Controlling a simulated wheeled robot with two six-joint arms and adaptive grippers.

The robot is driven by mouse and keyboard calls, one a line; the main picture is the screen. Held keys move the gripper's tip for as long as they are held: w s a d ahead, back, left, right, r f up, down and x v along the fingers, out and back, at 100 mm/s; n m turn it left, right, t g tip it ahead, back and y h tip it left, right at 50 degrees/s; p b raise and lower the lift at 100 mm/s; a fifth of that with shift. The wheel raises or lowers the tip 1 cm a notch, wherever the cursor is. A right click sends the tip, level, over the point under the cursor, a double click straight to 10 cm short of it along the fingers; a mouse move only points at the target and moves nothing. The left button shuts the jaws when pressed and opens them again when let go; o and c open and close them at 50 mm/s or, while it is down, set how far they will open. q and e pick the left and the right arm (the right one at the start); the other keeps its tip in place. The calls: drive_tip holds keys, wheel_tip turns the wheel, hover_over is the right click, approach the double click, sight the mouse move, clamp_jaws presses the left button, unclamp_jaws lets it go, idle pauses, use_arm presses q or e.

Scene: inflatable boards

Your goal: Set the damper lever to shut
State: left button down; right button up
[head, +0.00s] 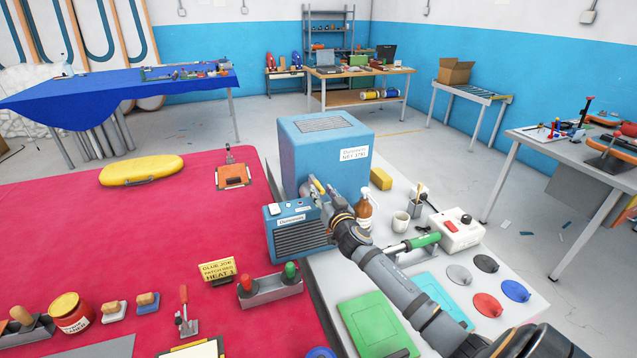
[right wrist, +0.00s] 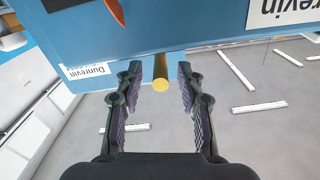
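The blue Dunrevin heater unit (head: 325,155) stands at the table edge, with a lower grilled blue box (head: 300,240) in front. In the right wrist view, a brass rod with a round yellow end (right wrist: 160,84) sticks out from the blue housing (right wrist: 200,25); it looks like the damper lever. My right gripper (right wrist: 158,75) is open, its fingers on either side of the rod with gaps showing. In the head view the right gripper (head: 322,198) is at the blue unit's front and partly hides the lever. Which setting the lever is at cannot be read. My left gripper is out of view.
A brown spray bottle (head: 365,209), a white mug (head: 400,221) and a yellow block (head: 381,179) stand right of the gripper. The red table (head: 180,220) is mostly clear in the middle.

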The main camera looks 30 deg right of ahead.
sight(317, 183)
drive_tip(key=shift+p+x, duration=0.4)
drive_tip(key=shift+x, duration=1.35)
clamp_jaws()
